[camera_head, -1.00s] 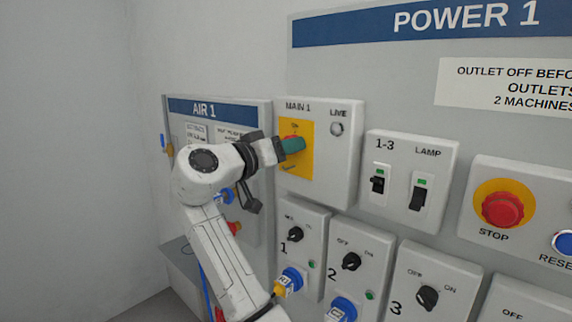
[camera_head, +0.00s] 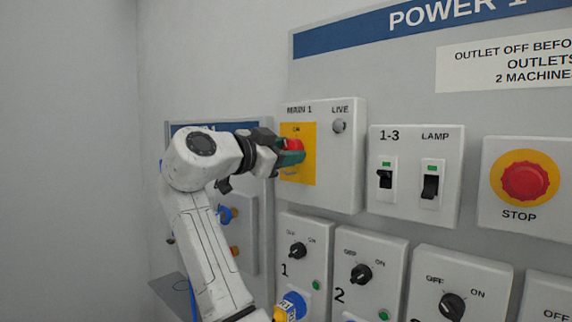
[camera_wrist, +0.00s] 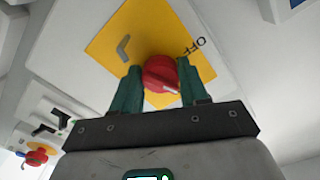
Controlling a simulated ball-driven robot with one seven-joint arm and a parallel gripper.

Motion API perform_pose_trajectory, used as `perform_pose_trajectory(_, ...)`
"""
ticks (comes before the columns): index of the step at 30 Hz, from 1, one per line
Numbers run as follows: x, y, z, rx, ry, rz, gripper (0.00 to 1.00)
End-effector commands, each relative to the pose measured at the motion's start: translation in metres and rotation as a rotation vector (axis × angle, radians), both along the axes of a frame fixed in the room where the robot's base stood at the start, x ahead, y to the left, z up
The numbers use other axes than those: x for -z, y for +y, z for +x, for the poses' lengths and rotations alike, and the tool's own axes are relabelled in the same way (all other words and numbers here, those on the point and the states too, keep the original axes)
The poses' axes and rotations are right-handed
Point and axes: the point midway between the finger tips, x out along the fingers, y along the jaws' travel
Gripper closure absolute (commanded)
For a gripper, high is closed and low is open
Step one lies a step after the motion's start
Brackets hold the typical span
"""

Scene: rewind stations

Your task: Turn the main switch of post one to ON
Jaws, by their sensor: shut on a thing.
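The main switch of post one is a red rotary knob (camera_head: 293,146) on a yellow plate (camera_head: 301,170) on the box labelled MAIN 1. My gripper (camera_head: 290,157) is at the knob, with its green fingers on it. In the wrist view the red knob (camera_wrist: 160,74) sits between the two green fingers (camera_wrist: 160,92), and the gripper is shut on it. A white mark shows on the knob. The word OFF is readable on the plate in the wrist view; ON shows faintly at the plate's top in the head view. The fingers hide part of the knob.
Right of MAIN 1 are the 1-3 and LAMP switches (camera_head: 430,186) and a red STOP button (camera_head: 526,181). The LIVE lamp (camera_head: 339,126) looks grey. Outlet boxes with black knobs (camera_head: 298,250) lie below. The AIR 1 panel stands behind my arm.

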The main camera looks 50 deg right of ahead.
Motion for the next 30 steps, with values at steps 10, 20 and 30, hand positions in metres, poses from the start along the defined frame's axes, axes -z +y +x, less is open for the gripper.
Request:
perform_pose_trajectory(10,-0.0017,0.0012,0.0009,-0.004,-0.261,0.004,0.87)
perform_pose_trajectory(20,-0.003,0.0011,0.001,-0.004,-0.38,0.008,0.87)
perform_pose_trajectory(30,-0.0034,0.001,0.0005,-0.002,-0.4,0.009,0.87)
